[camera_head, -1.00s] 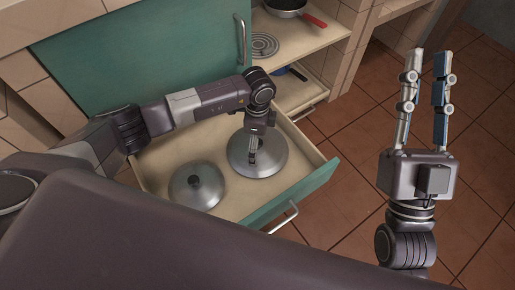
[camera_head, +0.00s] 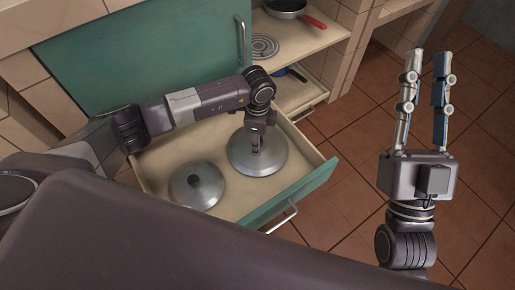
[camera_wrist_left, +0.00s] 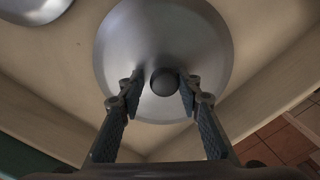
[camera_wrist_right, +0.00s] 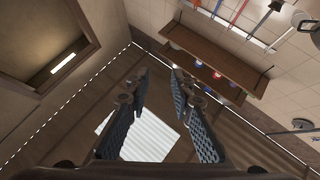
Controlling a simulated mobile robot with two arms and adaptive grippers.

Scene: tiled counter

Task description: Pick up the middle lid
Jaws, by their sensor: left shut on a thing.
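A larger round metal lid (camera_head: 272,162) is in the right part of the open drawer. My left gripper (camera_head: 256,153) is over its centre. In the left wrist view the lid (camera_wrist_left: 165,40) fills the upper middle, and the left fingers (camera_wrist_left: 162,88) are shut on its dark round knob (camera_wrist_left: 163,82). I cannot tell whether the lid is clear of the drawer floor. A smaller lid with a dark knob (camera_head: 197,187) lies to its left, apart from it. My right gripper (camera_head: 425,70) is raised at the right, open and empty.
The open drawer has a pale floor and a teal front (camera_head: 300,195) with a metal handle (camera_head: 283,217). A teal cabinet door (camera_head: 150,60) stands behind. Shelves at the back hold a pan (camera_head: 286,8) and a coiled round piece (camera_head: 265,45). Tiled floor lies to the right.

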